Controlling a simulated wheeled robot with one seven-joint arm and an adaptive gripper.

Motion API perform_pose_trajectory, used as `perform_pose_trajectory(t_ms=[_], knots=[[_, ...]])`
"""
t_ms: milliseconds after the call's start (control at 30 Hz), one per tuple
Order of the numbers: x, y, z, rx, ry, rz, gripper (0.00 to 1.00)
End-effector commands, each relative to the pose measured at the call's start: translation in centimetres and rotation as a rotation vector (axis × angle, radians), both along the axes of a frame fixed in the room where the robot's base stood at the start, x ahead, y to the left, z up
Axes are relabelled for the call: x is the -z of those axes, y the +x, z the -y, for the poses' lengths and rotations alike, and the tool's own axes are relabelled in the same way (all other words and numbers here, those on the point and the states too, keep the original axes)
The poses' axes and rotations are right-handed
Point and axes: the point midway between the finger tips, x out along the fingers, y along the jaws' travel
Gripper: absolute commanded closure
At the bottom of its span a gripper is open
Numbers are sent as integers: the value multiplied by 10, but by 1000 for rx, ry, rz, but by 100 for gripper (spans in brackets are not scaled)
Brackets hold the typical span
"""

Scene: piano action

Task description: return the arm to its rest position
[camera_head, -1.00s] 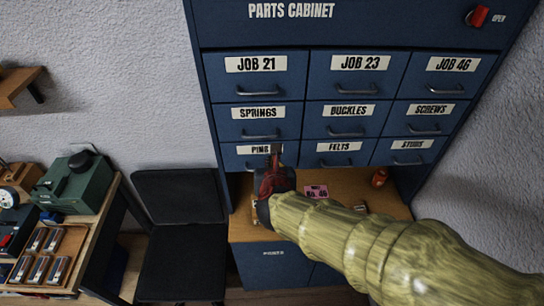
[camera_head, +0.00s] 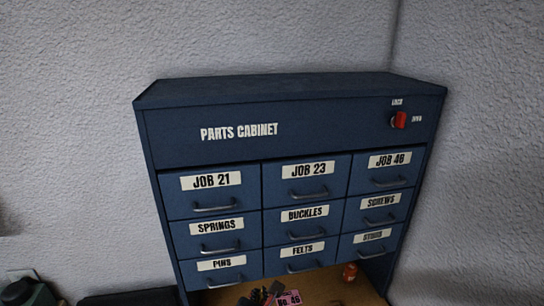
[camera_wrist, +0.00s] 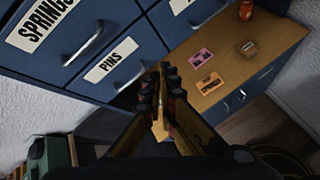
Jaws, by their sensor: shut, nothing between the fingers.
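My gripper (camera_wrist: 162,75) points away from the wrist camera in the wrist view. Its two dark-tipped fingers meet, with nothing held between them. The fingertips show in front of the cabinet's lower shelf, beside the PINS drawer (camera_wrist: 104,80); the exact gap to the drawer cannot be told. In the head view only small dark and red parts, probably my gripper (camera_head: 262,294), show at the bottom edge. The rest of my arm is out of that view.
The blue parts cabinet (camera_head: 330,137) has its labelled drawers shut and a red knob (camera_head: 399,120) at upper right. Its wooden shelf (camera_wrist: 285,38) holds a pink card (camera_wrist: 203,57), an orange card (camera_wrist: 210,83) and an orange jar (camera_wrist: 246,10). A green case (camera_wrist: 50,155) is at lower left.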

Motion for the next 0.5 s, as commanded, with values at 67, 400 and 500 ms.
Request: perform_pose_trajectory(t_ms=[67, 400, 500], knots=[[4, -11, 21, 170, 135, -47, 100], [59, -89, 136, 1143, 811, -229, 100], [78, -119, 155, 1430, 1017, -273, 100]])
